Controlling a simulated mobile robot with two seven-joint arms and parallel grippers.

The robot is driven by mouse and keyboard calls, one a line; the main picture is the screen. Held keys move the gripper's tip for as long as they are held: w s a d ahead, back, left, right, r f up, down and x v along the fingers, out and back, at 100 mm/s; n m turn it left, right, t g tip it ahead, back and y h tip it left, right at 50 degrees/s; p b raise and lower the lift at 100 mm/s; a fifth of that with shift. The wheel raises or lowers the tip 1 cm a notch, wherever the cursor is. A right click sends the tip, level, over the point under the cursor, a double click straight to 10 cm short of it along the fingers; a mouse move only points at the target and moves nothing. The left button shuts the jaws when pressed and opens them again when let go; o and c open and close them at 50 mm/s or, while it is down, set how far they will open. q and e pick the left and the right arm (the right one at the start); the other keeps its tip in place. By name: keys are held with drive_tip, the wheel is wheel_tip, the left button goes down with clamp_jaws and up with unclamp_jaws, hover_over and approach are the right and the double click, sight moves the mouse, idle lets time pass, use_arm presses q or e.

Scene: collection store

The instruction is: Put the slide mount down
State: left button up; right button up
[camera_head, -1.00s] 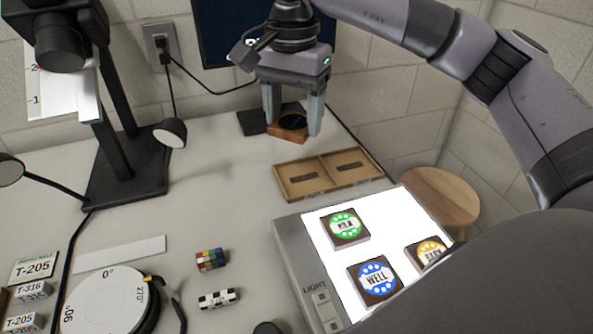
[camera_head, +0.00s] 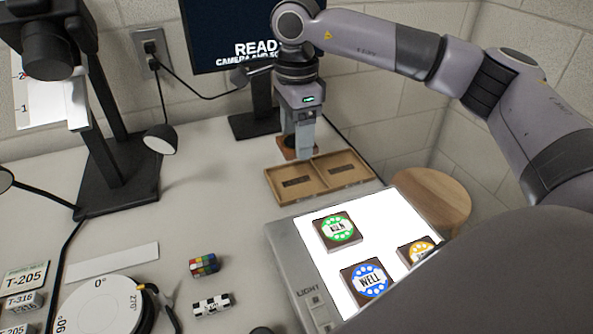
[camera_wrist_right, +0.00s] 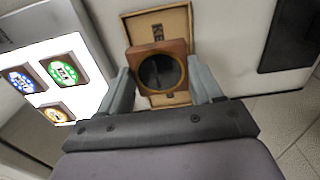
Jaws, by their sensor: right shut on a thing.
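The slide mount (camera_wrist_right: 178,48), a reddish-brown square with a dark round window, is between the fingers of my right gripper (camera_wrist_right: 162,88) in the right wrist view. The gripper is shut on it. In the head view the right gripper (camera_head: 303,150) points down near the back edge of a shallow wooden tray (camera_head: 268,186), and the mount (camera_head: 284,148) shows partly behind the fingers. The tray has two compartments, each with a dark label. In the wrist view the mount overlaps the tray (camera_wrist_right: 186,18); its height above it is unclear. My left gripper is not in view.
A lit light box (camera_head: 290,262) in front of the tray bears three brown mounts with green, blue and orange discs. A monitor (camera_head: 225,40) stands behind. A copy stand (camera_head: 115,180), lamp and small colour cube (camera_head: 203,265) are left. Bare tabletop lies left of the tray.

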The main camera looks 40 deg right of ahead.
sight(297, 181)
wheel_tip(297, 181, down, 8)
drive_tip(key=shift+b, duration=0.4)
drive_tip(key=shift+f, duration=0.2)
drive_tip(key=o, duration=0.8)
drive_tip(key=shift+c, duration=0.2)
drive_tip(key=shift+r, duration=0.1)
drive_tip(key=shift+r, duration=0.15)
wheel_tip(297, 181, up, 12)
drive_tip(key=shift+p, duration=0.8)
